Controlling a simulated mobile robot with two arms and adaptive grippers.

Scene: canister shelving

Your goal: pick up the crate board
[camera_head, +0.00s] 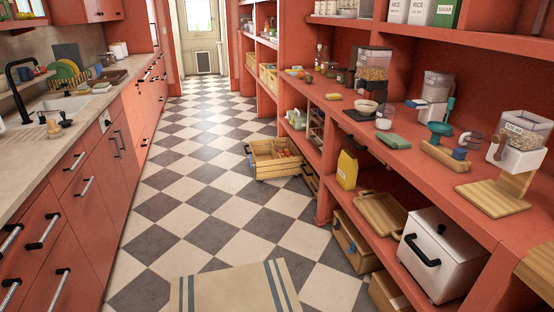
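No item is plainly marked as the crate board, and I cannot tell which wooden piece it is. A slatted wooden crate (275,170) stands on the checkered floor by the right shelving, with some orange and reddish items inside. A brown wooden tray or board (380,214) leans tilted on the lower right shelf, beside a white box with a black handle (440,250). A light wooden board (494,198) lies on the right counter at the foot of a canister dispenser (520,140). Neither of my grippers is in view.
The checkered floor (190,215) is clear down the aisle, with a striped rug (236,290) in front. Red drawers and a sink counter (50,140) line the left. Wooden boxes (355,240) sit low on the right. A yellow package (347,170) stands on the lower shelf.

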